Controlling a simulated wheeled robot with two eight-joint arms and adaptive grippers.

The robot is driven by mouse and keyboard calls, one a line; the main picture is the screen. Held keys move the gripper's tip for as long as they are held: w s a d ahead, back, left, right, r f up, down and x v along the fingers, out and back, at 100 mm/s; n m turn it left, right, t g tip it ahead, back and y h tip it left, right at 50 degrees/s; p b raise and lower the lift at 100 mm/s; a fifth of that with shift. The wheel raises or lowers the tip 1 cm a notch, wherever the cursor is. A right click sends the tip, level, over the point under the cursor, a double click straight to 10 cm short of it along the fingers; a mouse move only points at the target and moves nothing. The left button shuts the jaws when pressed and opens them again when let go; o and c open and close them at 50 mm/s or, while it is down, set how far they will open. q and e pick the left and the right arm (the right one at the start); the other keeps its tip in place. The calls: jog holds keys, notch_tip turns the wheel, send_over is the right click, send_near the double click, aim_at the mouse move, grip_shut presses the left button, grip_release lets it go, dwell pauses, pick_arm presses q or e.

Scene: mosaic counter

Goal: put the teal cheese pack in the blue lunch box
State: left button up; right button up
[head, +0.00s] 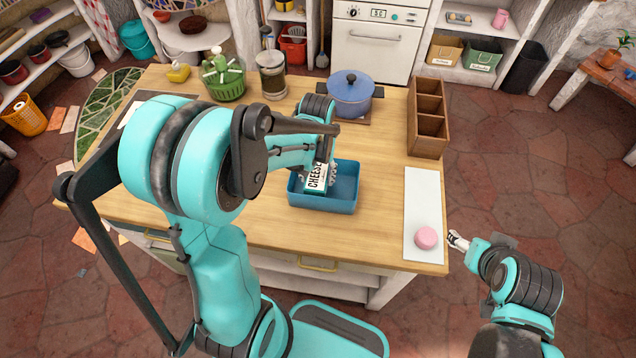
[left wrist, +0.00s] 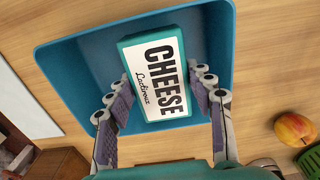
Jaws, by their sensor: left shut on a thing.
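The teal cheese pack (head: 317,178) has a white label reading CHEESE. My left gripper (head: 327,172) is shut on it, and the pack shows over the blue lunch box (head: 337,207) in the head view. In the left wrist view the cheese pack (left wrist: 157,77) is between the two finger pads of my left gripper (left wrist: 168,108), with the lunch box (left wrist: 80,60) around it. I cannot tell whether the pack touches the box floor. My right gripper (head: 457,240) is off the counter's right edge, far from the box; its finger opening is too small to tell.
A blue pot (head: 351,95) stands behind the box. A wooden divided organizer (head: 428,118) and a white board (head: 421,190) with a pink round thing (head: 426,238) are to the right. A green basket (head: 223,82) is at the back left. A peach (left wrist: 294,129) shows beside the box.

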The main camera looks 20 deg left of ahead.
aim_at(317, 184)
pick_arm(q)
notch_tip(317, 184, down, 3)
jog(key=shift+f+b, duration=0.15)
jog(key=shift+b, duration=0.35)
jog(key=shift+f, duration=0.3)
jog(key=shift+f, duration=0.15)
jog(key=o, duration=1.4)
jog(key=shift+c, duration=0.2)
